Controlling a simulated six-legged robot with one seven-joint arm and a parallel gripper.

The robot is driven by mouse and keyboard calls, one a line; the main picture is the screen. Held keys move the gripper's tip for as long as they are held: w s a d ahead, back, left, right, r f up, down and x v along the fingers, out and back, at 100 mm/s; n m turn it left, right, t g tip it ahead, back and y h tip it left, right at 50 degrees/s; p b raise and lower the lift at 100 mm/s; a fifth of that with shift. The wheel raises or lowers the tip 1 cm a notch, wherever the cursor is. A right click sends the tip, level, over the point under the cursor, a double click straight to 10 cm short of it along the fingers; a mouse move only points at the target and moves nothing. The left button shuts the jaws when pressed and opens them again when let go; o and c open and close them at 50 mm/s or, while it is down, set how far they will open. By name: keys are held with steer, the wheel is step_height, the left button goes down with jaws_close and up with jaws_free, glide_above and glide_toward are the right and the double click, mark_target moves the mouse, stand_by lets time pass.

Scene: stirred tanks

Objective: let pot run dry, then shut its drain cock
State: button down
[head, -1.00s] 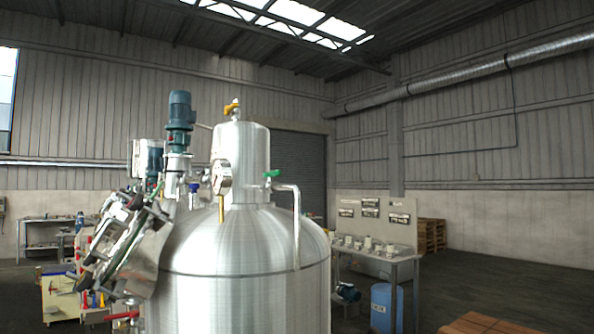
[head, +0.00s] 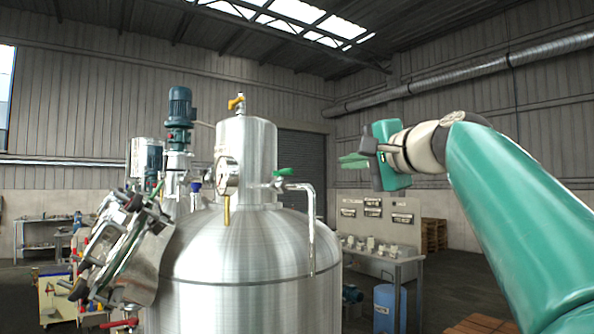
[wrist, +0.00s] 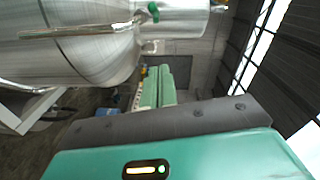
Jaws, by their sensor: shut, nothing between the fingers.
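A small steel pot (head: 250,150) stands on the domed lid of a large steel tank (head: 240,260). A round glass (head: 227,177) is on its front; no liquid level can be read. A green-handled cock (head: 284,172) is on the pot's right side, with a bent pipe (head: 312,225) running down from it. The green handle also shows in the wrist view (wrist: 153,12). A yellow-handled cock (head: 237,102) tops the pot. Which cock is the drain cock is not marked. My gripper (head: 343,161) is shut and empty, right of the green handle and apart from it; its fingers show in the wrist view (wrist: 158,72).
A blue motor (head: 180,105) and a tilted open hatch (head: 125,245) stand left of the pot. A red handle (head: 120,323) is low at the left. A bench (head: 400,258) with a panel and a blue drum (head: 388,305) stand behind at right.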

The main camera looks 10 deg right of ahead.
mark_target(286, 172)
steer(key=w+a, duration=0.2)
steer(key=w, duration=0.1)
steer(key=w+a, duration=0.3)
steer(key=w+a+f, duration=0.1)
steer(key=w+a, duration=0.1)
steer(key=shift+w+a, duration=0.25)
steer(key=shift+w, duration=0.15)
stand_by(0.4)
steer(key=shift+a+f+m+h, duration=0.1)
steer(key=shift+a+m+h, duration=0.1)
steer(key=shift+m+h, duration=0.15)
steer(key=shift+h, duration=0.25)
